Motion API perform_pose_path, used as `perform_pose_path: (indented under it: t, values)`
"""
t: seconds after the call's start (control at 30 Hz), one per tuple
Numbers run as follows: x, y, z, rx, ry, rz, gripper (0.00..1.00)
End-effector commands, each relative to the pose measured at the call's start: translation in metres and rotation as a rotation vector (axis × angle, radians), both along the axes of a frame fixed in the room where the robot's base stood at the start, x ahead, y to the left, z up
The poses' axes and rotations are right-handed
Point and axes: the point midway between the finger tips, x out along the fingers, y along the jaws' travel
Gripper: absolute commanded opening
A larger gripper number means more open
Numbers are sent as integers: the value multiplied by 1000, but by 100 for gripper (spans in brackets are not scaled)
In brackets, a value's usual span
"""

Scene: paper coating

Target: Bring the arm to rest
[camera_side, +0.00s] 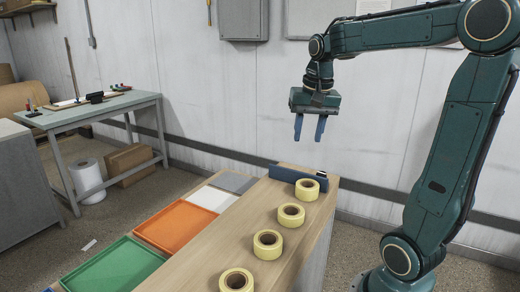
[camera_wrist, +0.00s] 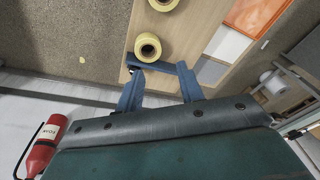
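My gripper (camera_side: 310,128) hangs in the air above the far end of the wooden bench (camera_side: 205,254), fingers pointing down and spread apart. It also shows in the wrist view (camera_wrist: 160,84), with both fingers apart and nothing between them. Several yellow tape rolls stand in a row on the bench. The farthest roll (camera_side: 307,189) is nearest to my gripper and below it; in the wrist view a roll (camera_wrist: 148,46) lies beyond the fingertips. A blue bar (camera_side: 297,177) sits at the far end of the bench, under my gripper and apart from it.
Beside the bench lie a green tray (camera_side: 112,266), an orange tray (camera_side: 175,226), a white panel (camera_side: 212,198) and a grey panel (camera_side: 233,182). A green side table (camera_side: 90,110) stands at left. A red extinguisher (camera_wrist: 43,147) shows in the wrist view. Air around my gripper is clear.

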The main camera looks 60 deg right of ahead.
Motion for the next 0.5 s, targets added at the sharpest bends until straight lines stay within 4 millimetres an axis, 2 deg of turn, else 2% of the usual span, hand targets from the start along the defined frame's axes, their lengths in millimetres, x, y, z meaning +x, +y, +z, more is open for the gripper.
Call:
perform_pose_path:
  t: [0.03, 0.2, 0.5]
  values:
    - [-3, 17, 2, -16, -17, 66, 38]
    - [-16, 63, 2, -65, -70, 275, 38]
    - [-52, 128, -11, -150, -172, 638, 38]
